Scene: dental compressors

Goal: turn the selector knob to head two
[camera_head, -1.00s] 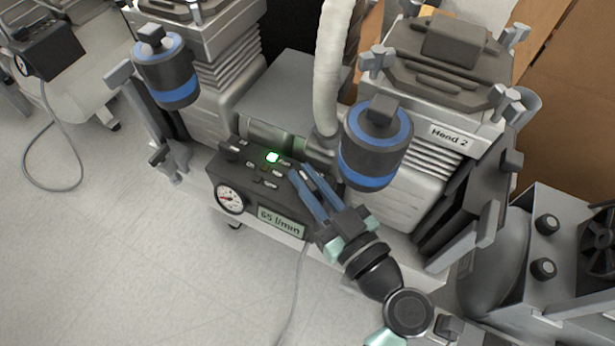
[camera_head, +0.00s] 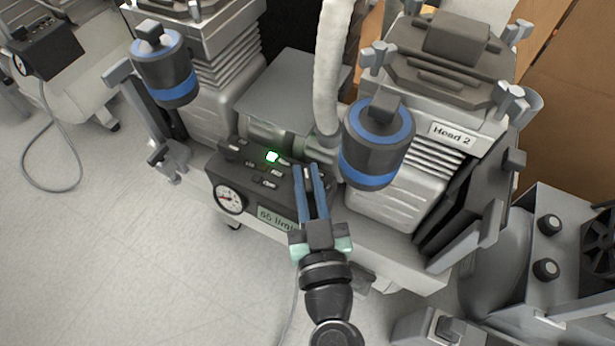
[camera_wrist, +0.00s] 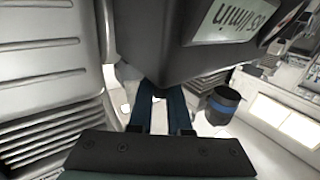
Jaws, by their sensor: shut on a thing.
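The dark control box (camera_head: 238,170) sits low between the two compressor heads, with a lit green lamp (camera_head: 272,156), small labels, a round gauge (camera_head: 229,198) and a display (camera_head: 277,217) partly covered by my gripper. My gripper (camera_head: 307,170) reaches over the right end of the box, its blue fingers close together on the selector knob. The knob is hidden by the fingers, so its pointing direction cannot be read. The wrist view shows my gripper (camera_wrist: 160,88) against the box (camera_wrist: 165,45), with the knob hidden. The head labelled "Head 2" (camera_head: 450,134) stands to the right.
A blue-banded filter canister (camera_head: 376,150) stands just right of my fingers, and a pale hose (camera_head: 330,65) rises behind them. Another canister (camera_head: 165,75) is on the left head. Grey equipment with knobs (camera_head: 548,245) is at the right. The floor (camera_head: 110,230) at left is open.

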